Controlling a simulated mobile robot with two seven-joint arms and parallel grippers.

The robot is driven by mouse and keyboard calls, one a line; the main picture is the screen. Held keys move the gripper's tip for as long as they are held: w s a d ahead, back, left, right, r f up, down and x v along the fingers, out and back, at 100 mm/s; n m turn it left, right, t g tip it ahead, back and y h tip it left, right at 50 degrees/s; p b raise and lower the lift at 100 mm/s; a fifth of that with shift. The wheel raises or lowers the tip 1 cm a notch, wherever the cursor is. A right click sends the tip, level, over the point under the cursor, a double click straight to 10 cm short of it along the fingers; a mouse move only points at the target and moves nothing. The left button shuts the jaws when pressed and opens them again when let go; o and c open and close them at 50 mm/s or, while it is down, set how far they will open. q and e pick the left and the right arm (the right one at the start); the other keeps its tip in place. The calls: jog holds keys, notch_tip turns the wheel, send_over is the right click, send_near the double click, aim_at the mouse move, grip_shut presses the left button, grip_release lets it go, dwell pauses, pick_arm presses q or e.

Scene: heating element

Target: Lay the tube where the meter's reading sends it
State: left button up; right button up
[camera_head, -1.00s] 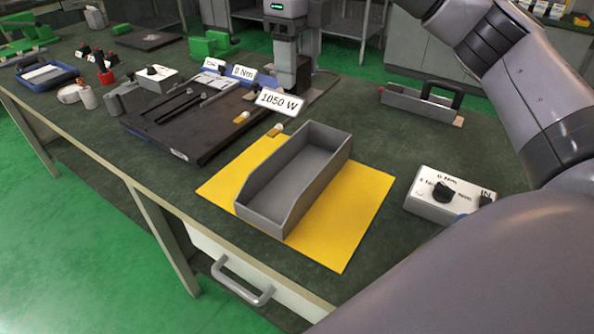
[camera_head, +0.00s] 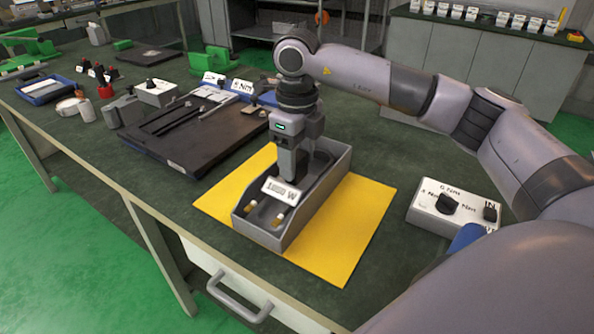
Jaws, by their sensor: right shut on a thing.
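My right gripper (camera_head: 291,172) points down into the grey open-topped bin (camera_head: 312,212) on the yellow mat (camera_head: 362,215). It is shut on the tube, whose white tag (camera_head: 281,189) shows a watt figure, blurred now. The tube's two pale-tipped ends (camera_head: 253,207) show inside the near end of the bin; the rest is hidden by the tag and gripper. I cannot tell whether the tube touches the bin floor. A white box with a black dial (camera_head: 447,204), perhaps the meter, stands right of the mat; its reading is not legible. My left gripper is not in view.
A dark board (camera_head: 190,150) with rods and small white label cards lies left of the bin. Another white dial box (camera_head: 157,92), a blue tray (camera_head: 45,90) and green clamps stand farther left. My right arm spans the right side, above the bench.

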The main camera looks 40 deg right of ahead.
aim_at(297, 173)
notch_tip(297, 173, down, 4)
jog(key=shift+r, duration=0.25)
jog(key=shift+f, duration=0.2)
jog(key=o, duration=1.2)
jog(key=shift+r, duration=0.1)
notch_tip(297, 173, up, 12)
jog(key=shift+r, duration=0.15)
